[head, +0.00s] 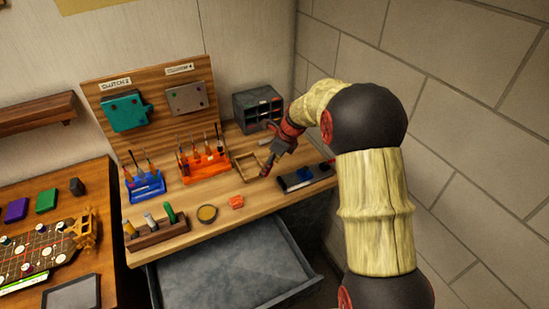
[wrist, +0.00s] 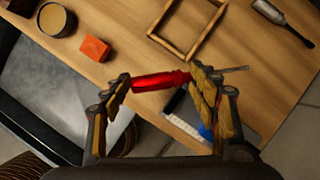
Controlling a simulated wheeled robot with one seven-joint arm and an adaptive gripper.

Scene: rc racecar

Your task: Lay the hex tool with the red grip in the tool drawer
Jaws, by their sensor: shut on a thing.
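My gripper (wrist: 161,85) is shut on the hex tool with the red grip (wrist: 158,82), which lies crosswise between the two fingertips. The tool's thin metal shaft sticks out past the right finger in the wrist view. In the head view my gripper (head: 271,158) is over the right part of the workbench, and the tool is too small there to make out well. The tool drawer (head: 232,272) is pulled open below the bench's front edge and its visible grey floor looks empty. The drawer also shows at the left in the wrist view (wrist: 62,88), left of my gripper.
An orange-red block (head: 236,202) and a round tin (head: 207,214) sit near the bench's front edge. Behind are a wooden frame (head: 236,165), an orange tool rack (head: 204,165) and a blue one (head: 147,188). A dark case (head: 300,180) lies at the right.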

